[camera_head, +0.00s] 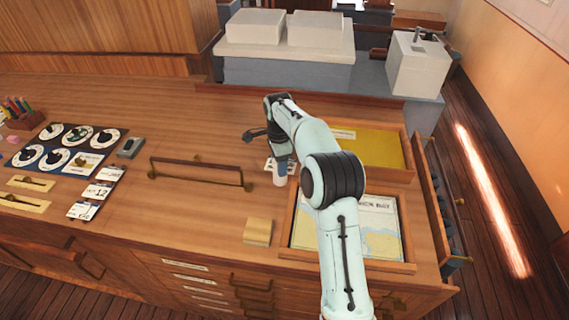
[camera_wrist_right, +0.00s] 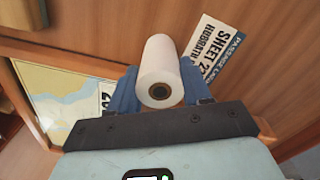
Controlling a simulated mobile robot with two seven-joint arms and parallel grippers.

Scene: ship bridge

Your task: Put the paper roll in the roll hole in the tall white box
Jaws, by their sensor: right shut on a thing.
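The white paper roll (camera_head: 279,179) is upright at or just above the wooden counter top, beneath my right gripper (camera_head: 281,163); I cannot tell whether it touches the wood. In the right wrist view the roll (camera_wrist_right: 161,62) shows its dark core end, between the blue fingers of my right gripper (camera_wrist_right: 160,92), which are shut on it. A white box (camera_head: 418,66) with a dark fitting on top stands beyond the counter at the back right; its roll hole cannot be made out. My left gripper is not in view.
The wooden counter (camera_head: 190,225) carries a long handle (camera_head: 200,172), a tan block (camera_head: 258,232), a framed chart (camera_head: 377,222), a yellow tray (camera_head: 372,148) and printed cards (camera_head: 83,210). A drawer (camera_head: 440,205) stands open at the right. Wooden floor is clear beyond it.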

